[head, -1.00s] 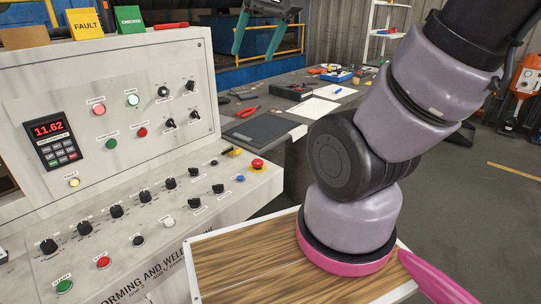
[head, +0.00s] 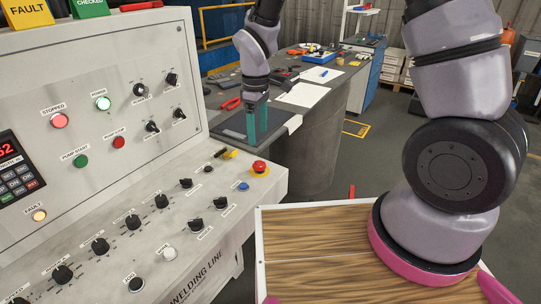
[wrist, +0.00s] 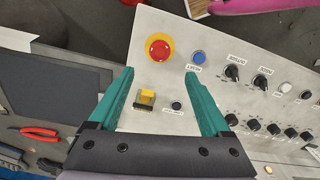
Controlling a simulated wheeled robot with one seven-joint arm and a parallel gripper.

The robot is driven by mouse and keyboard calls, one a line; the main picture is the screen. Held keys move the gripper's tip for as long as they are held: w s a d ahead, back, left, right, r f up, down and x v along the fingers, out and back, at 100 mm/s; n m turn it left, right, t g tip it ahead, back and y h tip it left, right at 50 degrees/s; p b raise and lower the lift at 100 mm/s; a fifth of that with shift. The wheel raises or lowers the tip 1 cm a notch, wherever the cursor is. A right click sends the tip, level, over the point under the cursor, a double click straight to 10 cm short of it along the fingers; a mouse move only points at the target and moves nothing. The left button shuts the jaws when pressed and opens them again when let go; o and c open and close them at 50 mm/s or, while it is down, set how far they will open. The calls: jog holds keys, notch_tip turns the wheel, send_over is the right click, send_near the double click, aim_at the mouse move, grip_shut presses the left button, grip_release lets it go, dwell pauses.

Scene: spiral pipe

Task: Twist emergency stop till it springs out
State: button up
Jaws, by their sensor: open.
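The emergency stop is a red mushroom button (head: 259,167) on a yellow base at the right end of the sloped control desk in the head view. In the wrist view the emergency stop (wrist: 159,48) lies ahead of the fingertips, near the panel edge. My gripper (head: 257,122) has green fingers pointing down in the head view, behind the button and apart from it. In the wrist view my gripper (wrist: 159,74) is open and empty, with the button just beyond the gap between its fingers. Whether the button is pressed in cannot be told.
A blue button (wrist: 199,56) sits beside the emergency stop, and a yellow switch (wrist: 147,97) lies between the fingers in the wrist view. Several black knobs (head: 186,183) line the desk. A workbench with a black mat (head: 240,126) and red pliers (head: 230,104) stands behind.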

aim_at(259, 163)
notch_tip(259, 163, down, 11)
jog(key=shift+r, duration=0.2)
dwell(0.3)
